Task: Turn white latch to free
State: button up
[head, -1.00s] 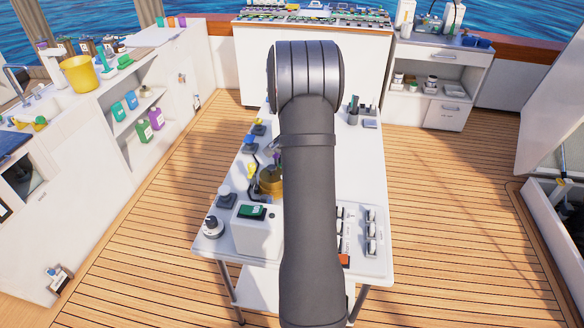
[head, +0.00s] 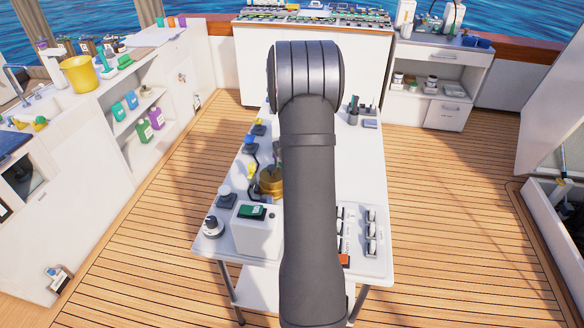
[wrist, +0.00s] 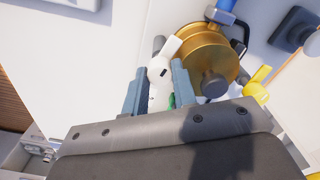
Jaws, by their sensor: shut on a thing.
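In the wrist view the white latch (wrist: 163,68) stands beside a round brass fitting (wrist: 207,48) with a dark round knob on its face. My gripper (wrist: 158,84) has its two blue-grey fingers on either side of the latch and is shut on it. The latch's upper end sticks out beyond the fingers toward the brass; its lower part is partly hidden by my gripper. In the head view the brass fitting (head: 271,182) shows at the left of my arm, which hides the latch and most of my gripper.
A yellow lever (wrist: 257,84) and a blue fitting (wrist: 225,5) sit close to the brass. On the white table (head: 366,160) are a box with a green top (head: 254,225), a black knob (head: 212,226) and several switches at the right. The wooden deck around is clear.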

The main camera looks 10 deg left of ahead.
jog(key=shift+n, duration=1.3)
jog(key=o, duration=1)
notch_tip(320, 180, up, 18)
jog(key=shift+f, duration=0.25)
jog(key=shift+f, duration=0.1)
notch_tip(320, 180, down, 17)
jog(key=shift+f, duration=0.15)
